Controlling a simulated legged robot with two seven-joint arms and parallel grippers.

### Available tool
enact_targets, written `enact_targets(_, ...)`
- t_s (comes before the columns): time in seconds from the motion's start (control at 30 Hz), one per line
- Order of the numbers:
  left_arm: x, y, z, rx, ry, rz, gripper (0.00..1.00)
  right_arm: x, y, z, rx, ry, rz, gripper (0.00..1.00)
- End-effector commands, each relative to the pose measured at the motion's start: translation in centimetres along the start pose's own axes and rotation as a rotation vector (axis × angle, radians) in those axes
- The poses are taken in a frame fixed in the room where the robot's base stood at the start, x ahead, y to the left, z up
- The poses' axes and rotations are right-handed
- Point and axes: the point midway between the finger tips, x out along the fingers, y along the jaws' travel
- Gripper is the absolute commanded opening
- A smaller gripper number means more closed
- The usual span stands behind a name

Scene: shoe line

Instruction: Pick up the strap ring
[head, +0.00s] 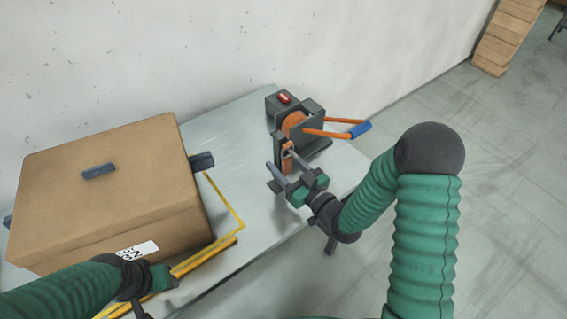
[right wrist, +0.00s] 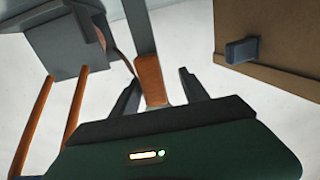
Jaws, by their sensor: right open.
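An orange piece (right wrist: 151,80), which seems to be the strap ring, hangs at a grey upright of the strap dispenser; its exact shape is hard to tell. In the head view, the orange piece (head: 287,150) shows small beside the dispenser's post. My right gripper (head: 277,160) is open in front of the dispenser. In the right wrist view, its two fingers (right wrist: 157,76) stand on either side of the orange piece, with gaps visible. My left gripper (head: 155,278) is at the box's front lower edge, and its fingers are not clear.
The dark dispenser (head: 312,125) has an orange coil, a red button and orange handle bars with a blue grip (head: 360,130). A cardboard box (head: 120,200) fills the table's left. Yellow lines mark the grey table (head: 235,130). Stacked boxes (head: 508,35) stand far off.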

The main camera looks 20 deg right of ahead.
Motion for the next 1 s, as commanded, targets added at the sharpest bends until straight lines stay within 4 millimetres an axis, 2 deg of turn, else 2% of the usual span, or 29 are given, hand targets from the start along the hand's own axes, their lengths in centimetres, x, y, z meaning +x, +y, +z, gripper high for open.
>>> enact_targets(0.07,0.0,0.0,0.0,0.0,0.0,0.0,0.49,-0.1,0.1,0.0,0.001,0.0,0.001,0.53)
enact_targets(0.47,0.0,0.0,0.0,0.001,0.0,0.0,0.49,0.0,0.1,0.0,-0.002,-0.001,0.003,0.0)
enact_targets(0.83,0.0,0.0,0.0,0.001,0.0,0.0,0.49,-0.1,0.1,-0.1,-0.001,0.001,0.001,0.0)
enact_targets(1.0,-0.4,0.0,-0.1,0.001,0.0,0.0,0.49,-0.1,0.1,-1.5,-0.003,0.002,0.001,0.0)
